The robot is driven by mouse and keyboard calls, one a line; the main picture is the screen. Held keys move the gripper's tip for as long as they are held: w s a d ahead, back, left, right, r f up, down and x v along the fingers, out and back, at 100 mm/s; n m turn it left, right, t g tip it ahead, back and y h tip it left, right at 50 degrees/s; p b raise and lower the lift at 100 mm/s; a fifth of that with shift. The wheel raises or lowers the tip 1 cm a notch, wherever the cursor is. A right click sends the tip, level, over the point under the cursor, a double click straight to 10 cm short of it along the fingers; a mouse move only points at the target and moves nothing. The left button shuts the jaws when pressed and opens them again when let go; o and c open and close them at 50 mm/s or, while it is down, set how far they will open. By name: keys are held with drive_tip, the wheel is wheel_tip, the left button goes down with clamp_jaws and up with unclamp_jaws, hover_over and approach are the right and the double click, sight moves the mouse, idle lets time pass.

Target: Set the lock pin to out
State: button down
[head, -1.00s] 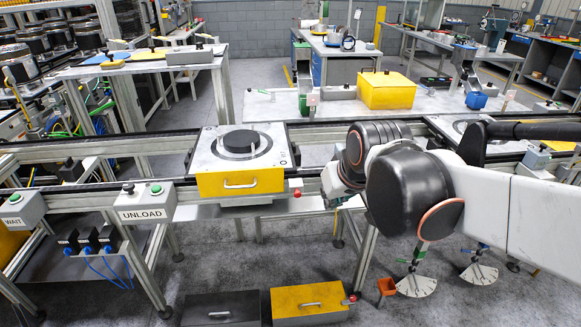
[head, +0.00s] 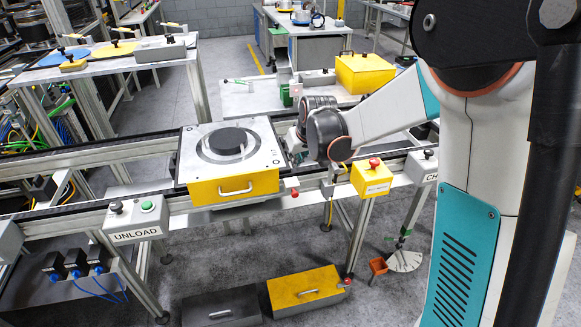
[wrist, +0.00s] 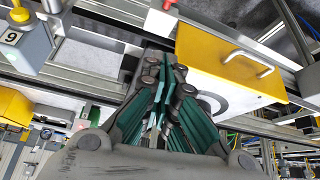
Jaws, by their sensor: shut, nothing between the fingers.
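The red-knobbed pin, which I take to be the lock pin (head: 294,194), sits on the front rail, just right of the pallet's yellow front. Its red knob also shows at the top edge of the wrist view (wrist: 169,4). The pallet (head: 235,187) has a white top with a dark round disc (head: 232,141). My gripper (wrist: 163,64) is shut and empty. In the head view its dark end (head: 295,145) is beside the pallet's right edge, behind and apart from the red knob. The fingertips are too small there to place exactly.
A yellow box with a red button (head: 372,177) stands on the front rail to the right. The UNLOAD box (head: 136,228) is at the left. A yellow bin (head: 362,74) stands on the table behind. Grey and yellow boxes lie on the floor.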

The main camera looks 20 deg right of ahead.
drive_tip(key=b, duration=0.3)
hover_over(290, 184)
drive_tip(key=f, duration=0.8)
drive_tip(key=shift+w+f, duration=0.15)
drive_tip(key=shift+w, duration=0.25)
drive_tip(key=shift+s+d+f+b, duration=0.2)
drive_tip(key=shift+s+f+b, duration=0.5)
drive_tip(key=shift+s+f, duration=0.65)
